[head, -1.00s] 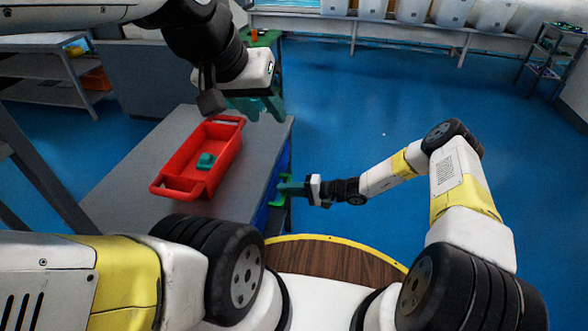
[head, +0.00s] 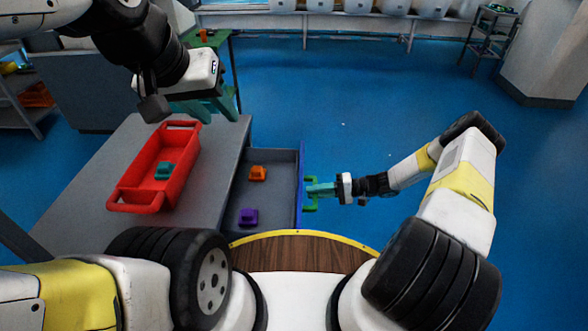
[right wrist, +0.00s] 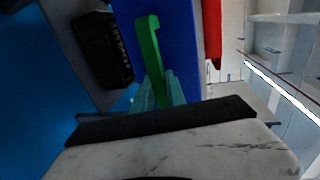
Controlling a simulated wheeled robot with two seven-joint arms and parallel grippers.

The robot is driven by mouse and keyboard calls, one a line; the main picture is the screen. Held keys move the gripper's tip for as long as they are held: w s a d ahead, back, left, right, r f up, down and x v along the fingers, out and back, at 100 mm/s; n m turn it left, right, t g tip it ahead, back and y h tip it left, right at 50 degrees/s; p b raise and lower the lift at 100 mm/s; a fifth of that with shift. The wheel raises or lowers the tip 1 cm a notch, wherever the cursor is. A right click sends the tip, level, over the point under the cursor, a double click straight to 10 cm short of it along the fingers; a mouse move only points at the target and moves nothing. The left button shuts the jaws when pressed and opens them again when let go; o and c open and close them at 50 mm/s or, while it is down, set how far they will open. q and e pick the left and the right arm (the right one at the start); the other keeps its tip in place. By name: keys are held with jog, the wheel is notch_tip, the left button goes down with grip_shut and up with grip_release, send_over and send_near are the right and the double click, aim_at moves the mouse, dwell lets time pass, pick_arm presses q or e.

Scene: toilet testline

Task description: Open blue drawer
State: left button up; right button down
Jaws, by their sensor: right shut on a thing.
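The blue drawer (head: 301,190) stands pulled out from the right side of the grey table in the head view. Inside its grey tray lie an orange block (head: 258,173) and a purple block (head: 248,217). My right gripper (head: 312,190) is shut on the drawer's green handle (head: 311,206). The right wrist view shows the green handle (right wrist: 149,45) between the fingers, in front of the blue drawer face (right wrist: 180,50). My left gripper (head: 215,108) hangs over the far part of the table, empty, its fingers apart.
A red bin (head: 128,200) with a teal block (head: 164,170) inside stands on the grey table (head: 85,190). The blue floor (head: 390,105) right of the drawer is clear. A shelf rack (head: 490,40) stands at the back right.

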jog(key=f+v, duration=0.1)
jog(key=v, duration=0.5)
jog(key=shift+d+f, duration=0.15)
jog(key=shift+d, duration=0.3)
jog(key=c, duration=1.4)
grip_release()
jog(key=shift+o, duration=0.2)
jog(key=v, duration=0.7)
jog(key=shift+d, duration=0.4)
